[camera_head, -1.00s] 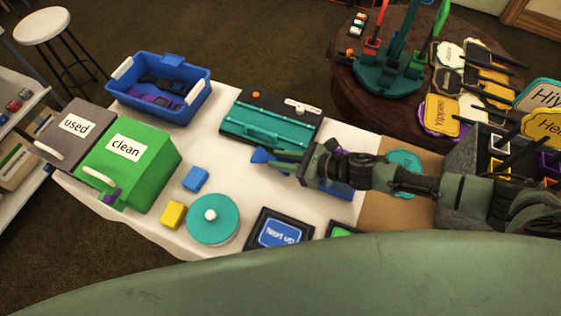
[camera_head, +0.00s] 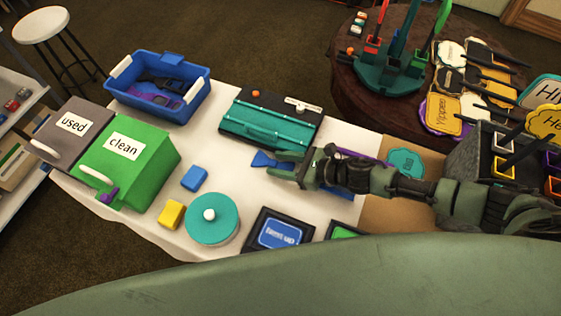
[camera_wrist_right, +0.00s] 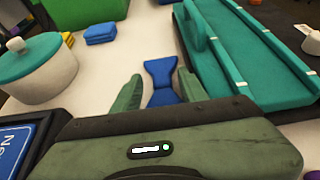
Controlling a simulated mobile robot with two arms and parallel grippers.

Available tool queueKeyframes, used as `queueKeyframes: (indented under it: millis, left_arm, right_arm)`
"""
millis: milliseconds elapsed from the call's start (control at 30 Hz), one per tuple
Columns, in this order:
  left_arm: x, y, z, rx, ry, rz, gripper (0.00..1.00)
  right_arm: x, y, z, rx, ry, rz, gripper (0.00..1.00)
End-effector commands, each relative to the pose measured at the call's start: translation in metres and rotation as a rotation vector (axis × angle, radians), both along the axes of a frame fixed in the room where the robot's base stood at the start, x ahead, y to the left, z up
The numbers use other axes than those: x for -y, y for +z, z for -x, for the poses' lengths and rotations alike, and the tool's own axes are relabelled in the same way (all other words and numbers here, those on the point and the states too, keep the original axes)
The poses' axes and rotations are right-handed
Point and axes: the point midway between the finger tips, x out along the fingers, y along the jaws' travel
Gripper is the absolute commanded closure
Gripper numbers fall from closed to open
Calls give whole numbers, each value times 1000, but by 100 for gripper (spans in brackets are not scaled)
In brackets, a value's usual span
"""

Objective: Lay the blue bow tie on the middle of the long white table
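The blue bow tie (camera_head: 262,159) is on the long white table (camera_head: 245,193), near its middle, just in front of the teal case. My right gripper (camera_head: 279,165) is low over the table at the bow tie's right side, its fingers apart. In the right wrist view the bow tie (camera_wrist_right: 161,75) shows between and beyond the two spread fingers (camera_wrist_right: 158,92). It looks flat on the table; its near end is partly hidden by the gripper body. My left gripper is not in view.
A teal case (camera_head: 268,125) stands behind the bow tie. A blue bin (camera_head: 190,108) with dark and purple items, a green "clean" box (camera_head: 150,168), a grey "used" box (camera_head: 65,125), a blue block (camera_head: 194,179), a yellow block (camera_head: 171,214) and a round teal-lidded tub (camera_head: 212,232) surround the clear middle.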

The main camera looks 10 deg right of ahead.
Motion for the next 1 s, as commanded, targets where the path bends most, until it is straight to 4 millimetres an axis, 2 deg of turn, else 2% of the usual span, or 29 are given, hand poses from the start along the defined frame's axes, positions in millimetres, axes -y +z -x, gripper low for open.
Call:
queueKeyframes:
  millis: [200, 367, 433, 700, 900, 1000]
  left_arm:
    - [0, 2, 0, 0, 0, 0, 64]
    - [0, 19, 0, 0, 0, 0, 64]
    - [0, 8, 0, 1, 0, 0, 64]
    - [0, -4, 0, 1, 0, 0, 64]
    - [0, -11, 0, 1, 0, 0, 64]
    - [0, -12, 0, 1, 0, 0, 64]
  right_arm:
    - [1, 3, -2, 2, -3, 1, 55]
    - [1, 20, -2, 3, -3, 2, 55]
    - [15, 16, 7, 1, -5, 4, 55]
    - [63, 39, 41, -1, -4, 4, 55]
    - [85, 52, 56, -2, -4, 1, 55]
    - [90, 57, 59, 0, -3, 1, 55]
